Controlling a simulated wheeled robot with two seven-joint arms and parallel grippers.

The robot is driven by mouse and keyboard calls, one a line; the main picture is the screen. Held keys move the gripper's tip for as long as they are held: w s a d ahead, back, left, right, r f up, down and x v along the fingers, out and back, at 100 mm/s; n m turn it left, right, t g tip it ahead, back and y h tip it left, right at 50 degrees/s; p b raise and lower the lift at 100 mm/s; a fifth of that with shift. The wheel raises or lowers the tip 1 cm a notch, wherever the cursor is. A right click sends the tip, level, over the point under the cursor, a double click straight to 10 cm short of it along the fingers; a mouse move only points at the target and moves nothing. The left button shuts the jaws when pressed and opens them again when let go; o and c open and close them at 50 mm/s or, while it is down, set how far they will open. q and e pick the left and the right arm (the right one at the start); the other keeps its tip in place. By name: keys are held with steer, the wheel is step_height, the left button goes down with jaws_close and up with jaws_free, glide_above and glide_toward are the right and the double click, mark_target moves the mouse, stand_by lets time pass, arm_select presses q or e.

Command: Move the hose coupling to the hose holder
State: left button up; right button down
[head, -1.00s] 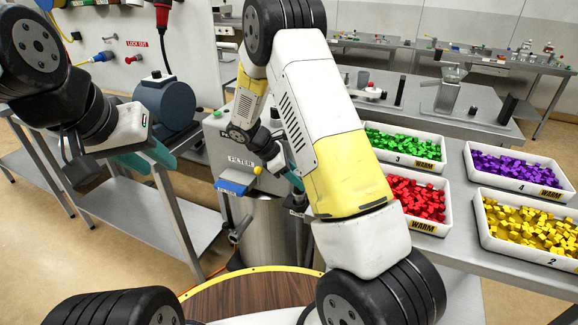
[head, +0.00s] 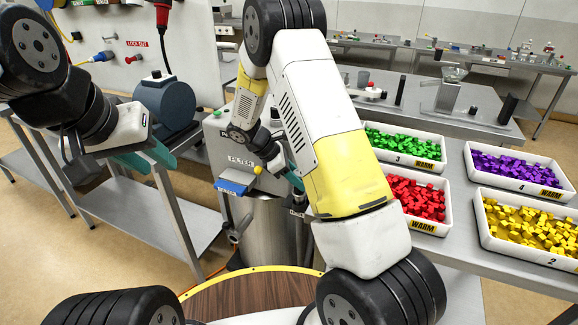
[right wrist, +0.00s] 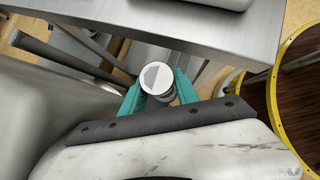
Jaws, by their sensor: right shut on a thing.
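My right gripper (head: 293,178) is low in front of the dryer, right of the filter drawer, partly hidden by my arm in the head view. In the right wrist view its two teal fingers (right wrist: 158,98) are shut on a round white-and-grey piece (right wrist: 157,77), apparently the hose coupling, seen end-on. The head view barely shows the held piece. I cannot make out the hose holder clearly. My left gripper (head: 148,160) is open and empty at the left, above the lower metal shelf.
The dryer body has a blue filter drawer (head: 235,182) and a metal drum (head: 262,228) below it. A metal table at the right carries trays of green (head: 402,149), red (head: 412,200), purple (head: 515,171) and yellow (head: 528,228) pieces. A round wooden top (head: 250,297) is in front.

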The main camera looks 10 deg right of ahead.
steer(key=shift+f, duration=1.8)
steer(key=c, duration=0.8)
jaws_free()
steer(key=shift+c, duration=0.2)
steer(key=v, duration=0.7)
steer(key=shift+a+r, duration=0.25)
steer(key=shift+r, duration=0.1)
